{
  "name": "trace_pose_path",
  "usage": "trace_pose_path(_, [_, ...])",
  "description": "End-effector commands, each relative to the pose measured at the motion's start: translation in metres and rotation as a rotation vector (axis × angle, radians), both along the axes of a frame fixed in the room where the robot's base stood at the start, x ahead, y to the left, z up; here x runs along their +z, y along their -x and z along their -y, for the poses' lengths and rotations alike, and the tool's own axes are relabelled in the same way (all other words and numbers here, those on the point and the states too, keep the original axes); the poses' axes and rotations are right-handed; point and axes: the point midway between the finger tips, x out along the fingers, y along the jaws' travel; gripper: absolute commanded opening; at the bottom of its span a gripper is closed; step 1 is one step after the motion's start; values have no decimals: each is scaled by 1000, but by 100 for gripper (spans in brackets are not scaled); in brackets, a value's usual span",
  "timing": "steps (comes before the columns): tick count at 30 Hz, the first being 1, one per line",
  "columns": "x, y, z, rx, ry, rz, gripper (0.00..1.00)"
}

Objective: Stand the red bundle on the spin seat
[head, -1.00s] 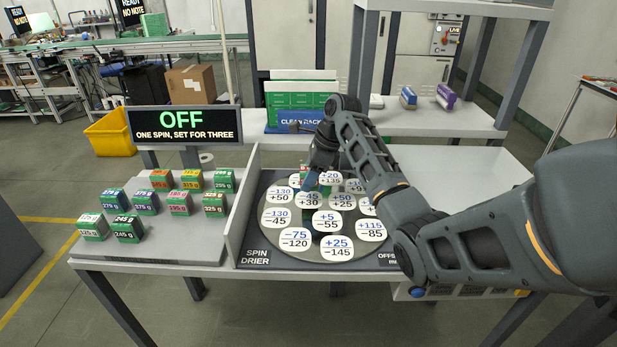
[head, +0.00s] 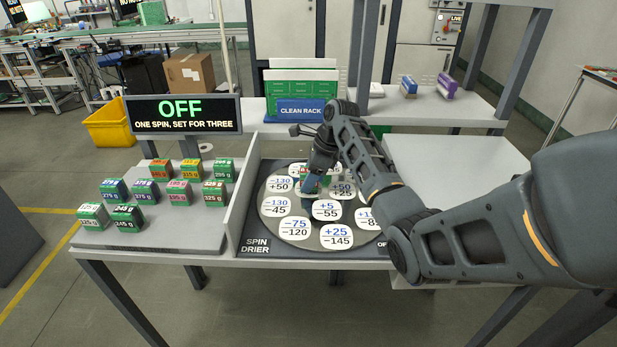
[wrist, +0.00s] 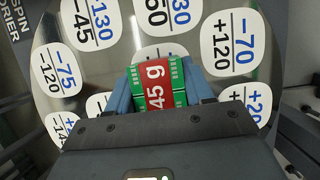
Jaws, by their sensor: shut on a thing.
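The red bundle (wrist: 155,90) is a green block with a red band reading "45 g"; any leading digit is hidden. My gripper (wrist: 153,68) is shut on it, with one blue-grey finger on each side. In the head view my gripper (head: 313,180) is over the back middle of the spin drier's round plate (head: 272,224). The plate carries several white numbered seats, such as "+5 −55" (head: 326,210) and "−70 +120" (wrist: 232,40). My gripper and arm hide some seats. I cannot tell whether the bundle touches the plate.
A grey tray (head: 170,236) at the left holds several banded green blocks (head: 144,192). An upright divider (head: 240,205) separates it from the drier. A sign (head: 183,114) reads "OFF, one spin, set for three". The clean rack (head: 300,111) stands behind. The right tabletop (head: 460,165) is clear.

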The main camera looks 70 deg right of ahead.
Motion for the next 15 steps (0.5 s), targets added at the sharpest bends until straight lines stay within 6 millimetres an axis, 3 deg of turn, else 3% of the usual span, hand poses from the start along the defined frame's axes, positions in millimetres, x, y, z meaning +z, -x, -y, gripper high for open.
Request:
trace_pose_path(8, [-5,0,0,0,0,1,11])
trace_pose_path(9, [-5,0,0,0,0,1,53])
trace_pose_path(15, [-5,0,0,0,0,0,72])
